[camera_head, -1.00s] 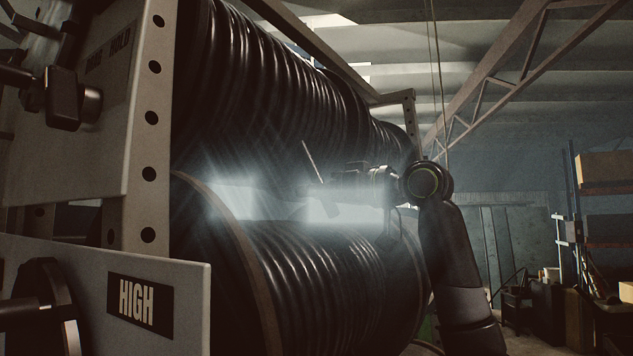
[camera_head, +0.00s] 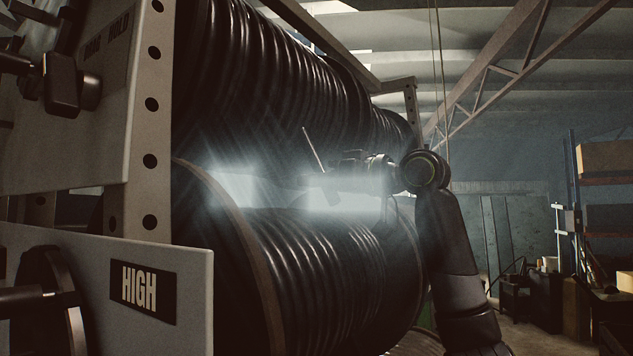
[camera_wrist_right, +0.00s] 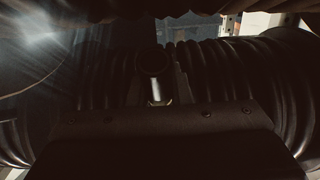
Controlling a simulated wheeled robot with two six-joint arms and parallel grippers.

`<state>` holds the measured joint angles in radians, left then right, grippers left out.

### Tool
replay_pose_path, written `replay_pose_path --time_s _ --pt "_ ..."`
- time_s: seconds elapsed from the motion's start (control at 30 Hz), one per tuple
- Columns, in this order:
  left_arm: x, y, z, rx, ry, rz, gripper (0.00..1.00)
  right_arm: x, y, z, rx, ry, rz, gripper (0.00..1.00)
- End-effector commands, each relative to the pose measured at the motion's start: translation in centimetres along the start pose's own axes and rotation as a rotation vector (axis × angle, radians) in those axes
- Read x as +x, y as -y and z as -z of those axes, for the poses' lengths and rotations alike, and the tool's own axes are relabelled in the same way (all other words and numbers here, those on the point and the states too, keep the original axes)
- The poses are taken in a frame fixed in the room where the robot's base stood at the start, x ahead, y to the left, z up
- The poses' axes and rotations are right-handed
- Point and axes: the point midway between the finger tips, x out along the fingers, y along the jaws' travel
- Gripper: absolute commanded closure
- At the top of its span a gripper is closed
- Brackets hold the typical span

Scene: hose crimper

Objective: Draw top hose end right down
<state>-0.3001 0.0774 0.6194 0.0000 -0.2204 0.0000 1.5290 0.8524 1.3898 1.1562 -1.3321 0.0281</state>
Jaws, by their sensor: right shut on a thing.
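The upper reel of black hose (camera_head: 270,90) fills the upper middle of the head view, with the lower reel (camera_head: 320,265) under it. My right gripper (camera_head: 328,180) is in the bright gap between the reels, blurred by glare. In the right wrist view its fingers (camera_wrist_right: 158,85) are shut on a dark round hose end (camera_wrist_right: 153,63), with a small bright metal piece just below it. Coils of hose lie behind and on both sides. The length of hose leading to the end is hard to make out. My left gripper is not in view.
A pale rack post with holes (camera_head: 151,160) and a panel marked HIGH (camera_head: 145,287) stand at the left. Dark knobs and handles project there. Shelving with boxes (camera_head: 605,155) is at the far right. Open floor shows at lower right.

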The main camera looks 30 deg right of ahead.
Motion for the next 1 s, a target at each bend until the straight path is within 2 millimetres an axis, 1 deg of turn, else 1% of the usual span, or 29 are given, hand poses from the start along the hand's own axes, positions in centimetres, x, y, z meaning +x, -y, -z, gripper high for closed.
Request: replay_pose_path --time_s 0.33,0.4,0.67,0.7,0.8,0.87,1.0 --pt "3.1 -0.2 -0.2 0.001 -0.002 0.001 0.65 -1.4 0.0 -3.4 0.000 0.005 0.001 1.00" --pt "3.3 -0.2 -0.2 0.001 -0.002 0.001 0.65 -1.6 0.0 -3.5 -0.001 0.005 0.001 1.00" --pt "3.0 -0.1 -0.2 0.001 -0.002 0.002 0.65 -1.6 0.0 -3.2 0.000 0.002 0.000 1.00" --pt "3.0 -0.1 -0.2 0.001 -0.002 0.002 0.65 -1.6 0.0 -3.2 0.000 0.001 0.000 0.80" --pt "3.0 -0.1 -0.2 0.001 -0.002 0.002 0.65 -1.7 0.0 -3.1 0.000 0.000 0.000 0.67" --pt "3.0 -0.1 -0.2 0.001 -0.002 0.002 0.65 -1.6 0.0 -3.1 0.000 0.001 0.000 0.60" --pt "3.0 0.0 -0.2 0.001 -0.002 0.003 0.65 -1.6 0.0 -3.2 0.000 0.001 0.000 0.60"
